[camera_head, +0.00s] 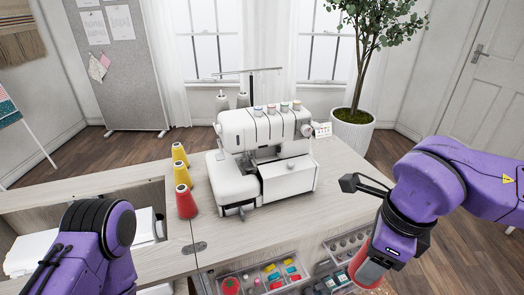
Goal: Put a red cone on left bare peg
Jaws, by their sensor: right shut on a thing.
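A red cone (186,203) stands upright on the cabinet top, left of the white sewing machine (262,150), in front of two yellow cones (181,174). Another red cone (366,271) is low at the right, by the drawers. My right gripper (373,258) points down and is shut on it; its jaws are mostly hidden. The thread stand (248,71) rises behind the machine, with two pale grey cones (222,102) at its left. Bare pegs are too small to make out.
The cabinet top (170,235) is clear in front of the machine. Below its front edge are open drawers with colourful sewing items (270,275) and grey round items (345,243). A potted plant (353,128) stands behind at the right.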

